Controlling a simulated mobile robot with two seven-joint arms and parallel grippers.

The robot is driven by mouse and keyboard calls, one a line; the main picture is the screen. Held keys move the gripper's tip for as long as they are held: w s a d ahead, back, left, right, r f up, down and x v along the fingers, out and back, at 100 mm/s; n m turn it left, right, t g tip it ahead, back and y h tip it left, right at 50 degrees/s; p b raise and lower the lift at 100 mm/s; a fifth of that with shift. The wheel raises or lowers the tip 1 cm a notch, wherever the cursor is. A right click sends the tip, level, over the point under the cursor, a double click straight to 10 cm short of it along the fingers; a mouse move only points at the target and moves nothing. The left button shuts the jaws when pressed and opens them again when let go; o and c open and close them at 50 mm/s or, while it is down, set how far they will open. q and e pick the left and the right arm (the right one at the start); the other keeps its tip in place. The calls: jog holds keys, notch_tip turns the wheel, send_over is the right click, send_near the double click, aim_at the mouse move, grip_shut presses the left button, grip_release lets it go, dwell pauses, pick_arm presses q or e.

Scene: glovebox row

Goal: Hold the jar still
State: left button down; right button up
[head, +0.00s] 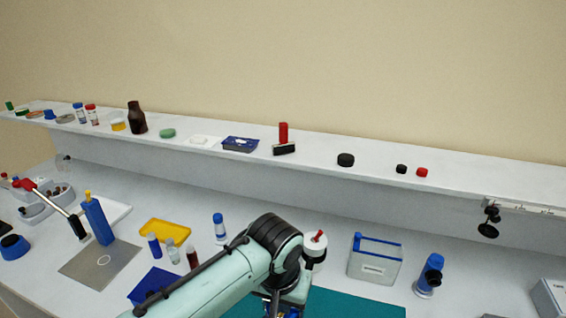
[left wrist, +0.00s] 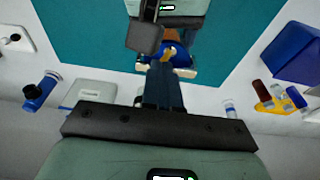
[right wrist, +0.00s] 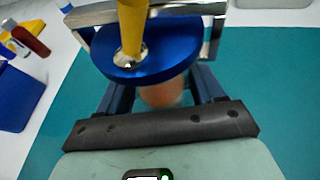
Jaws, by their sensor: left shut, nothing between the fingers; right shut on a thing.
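In the right wrist view, an amber, translucent jar (right wrist: 163,92) stands between the fingers of my right gripper (right wrist: 163,90), which is shut on it. A round blue top (right wrist: 150,66) with a yellow upright (right wrist: 132,28) is above the jar and hides its upper part. In the left wrist view, the blue top (left wrist: 181,52) is partly hidden, with orange-brown behind it. My left gripper (left wrist: 160,75) is shut and empty, its fingers pointing towards the blue top. I cannot tell whether they touch it. In the head view my left arm hides the jar.
A teal mat (head: 345,305) lies on the bench under the work. A clear bin with a blue rim (head: 374,262) and a blue-capped bottle (head: 429,276) stand to the right. A yellow tray (head: 165,232) and a blue tray (head: 150,287) lie to the left. A shelf (head: 310,158) runs behind.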

pick_arm(q)
jog(key=shift+w, duration=0.2)
pick_arm(e)
jog(key=shift+s+f, duration=0.15)
jog(key=shift+f, duration=0.1)
pick_arm(q)
jog(key=shift+a, duration=0.25)
jog(key=shift+w+a, duration=0.3)
jog(key=shift+a, duration=0.55)
jog(key=shift+s+a, duration=0.1)
jog(key=shift+s, duration=0.05)
notch_tip(320, 180, up, 6)
jog(key=shift+s, duration=0.15)
dwell(0.5)
dwell(0.5)
